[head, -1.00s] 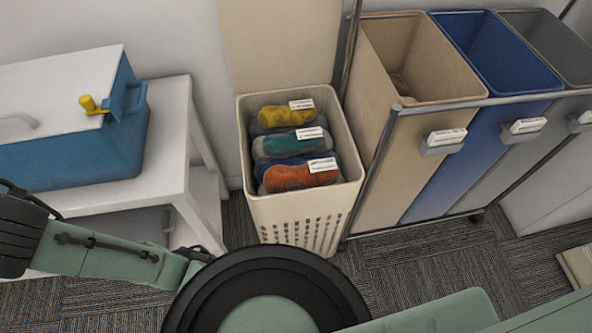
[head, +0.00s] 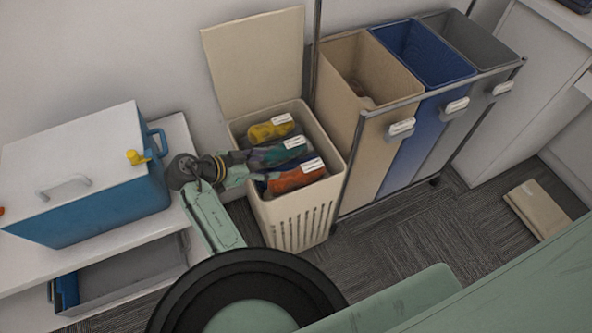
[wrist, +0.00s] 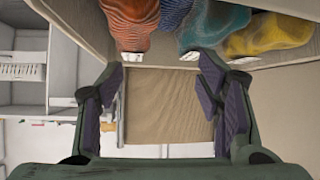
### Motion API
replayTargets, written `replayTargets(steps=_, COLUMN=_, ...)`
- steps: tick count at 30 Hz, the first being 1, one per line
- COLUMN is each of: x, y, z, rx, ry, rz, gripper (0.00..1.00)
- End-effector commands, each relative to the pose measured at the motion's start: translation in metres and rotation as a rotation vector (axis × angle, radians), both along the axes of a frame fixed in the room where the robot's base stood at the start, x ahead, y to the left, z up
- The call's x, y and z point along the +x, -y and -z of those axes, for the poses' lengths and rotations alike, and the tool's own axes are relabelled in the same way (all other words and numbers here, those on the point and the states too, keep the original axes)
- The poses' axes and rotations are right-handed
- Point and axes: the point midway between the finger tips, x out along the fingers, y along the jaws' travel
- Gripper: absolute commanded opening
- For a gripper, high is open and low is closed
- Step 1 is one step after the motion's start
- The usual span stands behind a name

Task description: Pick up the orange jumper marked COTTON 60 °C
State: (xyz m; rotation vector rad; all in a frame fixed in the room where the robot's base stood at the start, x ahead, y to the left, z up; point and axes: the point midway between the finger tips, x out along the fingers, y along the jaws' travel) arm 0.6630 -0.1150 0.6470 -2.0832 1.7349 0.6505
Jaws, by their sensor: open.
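The orange jumper (head: 297,178) lies rolled at the near end of a cream laundry basket (head: 330,200), with a white label on it whose text is too small to read. In the wrist view the orange jumper (wrist: 170,14) is at the top, beyond the fingertips. My gripper (wrist: 160,88) is open, with nothing between its fingers. In the head view my gripper (head: 240,165) reaches over the basket's left side, by the teal and orange rolls; whether it touches them I cannot tell.
A teal roll (head: 272,154) and a yellow roll (head: 268,132) share the basket. Its lid (head: 255,60) stands open behind. A sorter with beige (head: 370,130), blue (head: 425,55) and grey bins stands right. A blue cooler (head: 110,200) sits on the white table at left.

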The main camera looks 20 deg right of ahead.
Motion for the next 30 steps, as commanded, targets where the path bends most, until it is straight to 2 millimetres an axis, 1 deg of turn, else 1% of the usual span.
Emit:
replayTargets(steps=1, x=-0.012, y=0.002, z=0.005, rx=-0.029, ry=0.004, rz=0.058, gripper=0.60)
replayTargets(steps=3, x=-0.023, y=0.004, z=0.009, rx=-0.063, ry=0.017, rz=0.118, gripper=0.60)
replayTargets(steps=6, x=-0.030, y=0.010, z=0.013, rx=-0.084, ry=0.029, rz=0.156, gripper=0.60)
replayTargets(steps=14, x=-0.029, y=0.035, z=0.029, rx=-0.085, ry=0.031, rz=0.160, gripper=0.60)
replayTargets(steps=18, x=-0.027, y=0.053, z=0.042, rx=-0.084, ry=0.030, rz=0.158, gripper=0.60)
replayTargets(steps=21, x=-0.027, y=0.063, z=0.047, rx=-0.083, ry=0.030, rz=0.158, gripper=0.60)
replayTargets(steps=24, x=-0.026, y=0.068, z=0.048, rx=-0.083, ry=0.032, rz=0.155, gripper=0.60)
replayTargets(steps=30, x=-0.026, y=0.068, z=0.048, rx=-0.083, ry=0.032, rz=0.154, gripper=0.60)
